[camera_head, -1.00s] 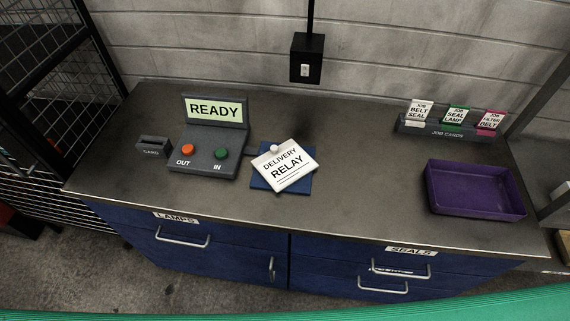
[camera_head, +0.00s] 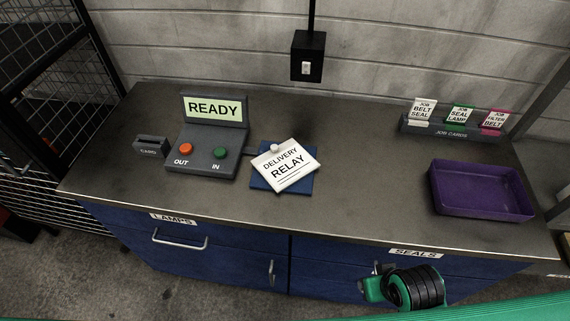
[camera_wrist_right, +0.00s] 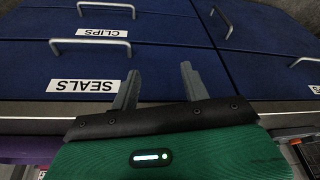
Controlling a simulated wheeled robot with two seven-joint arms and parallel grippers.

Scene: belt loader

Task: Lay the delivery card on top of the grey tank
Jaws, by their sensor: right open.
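The white delivery card (camera_head: 287,167), printed "DELIVERY RELAY", lies tilted on a blue pad (camera_head: 262,181) in the middle of the counter. A small pale knob sits at its top edge. My right gripper (camera_wrist_right: 158,80) is open and empty in the right wrist view, in front of the blue drawer fronts. In the head view part of my right arm, green and black, shows at the lower right, below the counter's front edge and well away from the card. I see no grey tank in either view. My left gripper is not in view.
A grey console (camera_head: 208,150) with a READY screen stands left of the card, beside a small card slot box (camera_head: 150,147). A purple tray (camera_head: 480,207) and a job card rack (camera_head: 450,132) are at the right. The counter between card and tray is clear.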

